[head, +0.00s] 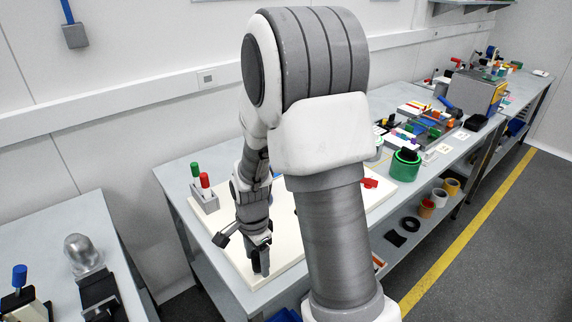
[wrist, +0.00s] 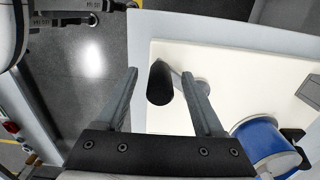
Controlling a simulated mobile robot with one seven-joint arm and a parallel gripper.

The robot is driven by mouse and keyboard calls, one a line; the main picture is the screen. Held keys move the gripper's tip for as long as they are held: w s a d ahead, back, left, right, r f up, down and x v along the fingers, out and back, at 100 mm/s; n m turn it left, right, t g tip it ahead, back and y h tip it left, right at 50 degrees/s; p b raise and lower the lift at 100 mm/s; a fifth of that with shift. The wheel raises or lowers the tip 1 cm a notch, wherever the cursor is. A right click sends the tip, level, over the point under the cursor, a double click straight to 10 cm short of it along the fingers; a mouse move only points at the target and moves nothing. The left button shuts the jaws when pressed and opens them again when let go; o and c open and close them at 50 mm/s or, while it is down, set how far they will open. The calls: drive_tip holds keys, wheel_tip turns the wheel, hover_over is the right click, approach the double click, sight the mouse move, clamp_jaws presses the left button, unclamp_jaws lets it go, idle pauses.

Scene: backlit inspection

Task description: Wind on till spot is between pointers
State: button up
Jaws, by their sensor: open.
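My gripper (wrist: 160,74) is open in the wrist view, with one finger on each side of a black round knob (wrist: 160,84). Gaps show on both sides of the knob. The knob belongs to a crank, whose grey arm (wrist: 186,80) runs to the right behind the right finger. A blue drum (wrist: 264,142) with a pale rim lies to the right of that finger, with a dark piece at its right side. I see no spot and cannot make out the pointers. In the head view my gripper (head: 261,264) points down over the white board (head: 229,259); my arm hides the crank and drum.
A grey holder (head: 207,203) with a green and a red peg stands on the board's back left. A red piece (head: 369,183) lies at its right. A green roll (head: 405,166) and cluttered benches stand further right. Another bench (head: 60,240) is at the left.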

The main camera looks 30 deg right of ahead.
drive_tip(key=shift+r+p, duration=2.9)
drive_tip(key=shift+r, duration=1.1)
drive_tip(key=shift+r, duration=0.15)
drive_tip(key=s+a+r+n+t, duration=0.1)
drive_tip(key=s+r+n+t, duration=0.1)
drive_tip(key=s+r+n, duration=0.5)
drive_tip(key=s+a+r+n+t, duration=0.1)
drive_tip(key=s+r+n+t, duration=0.2)
drive_tip(key=s+r+n, duration=0.5)
wheel_tip(320, 180, up, 7)
drive_tip(key=shift+a+r+n+t, duration=0.2)
drive_tip(key=shift+a+n+t, duration=0.1)
drive_tip(key=shift+n, duration=0.1)
drive_tip(key=shift+s, duration=0.1)
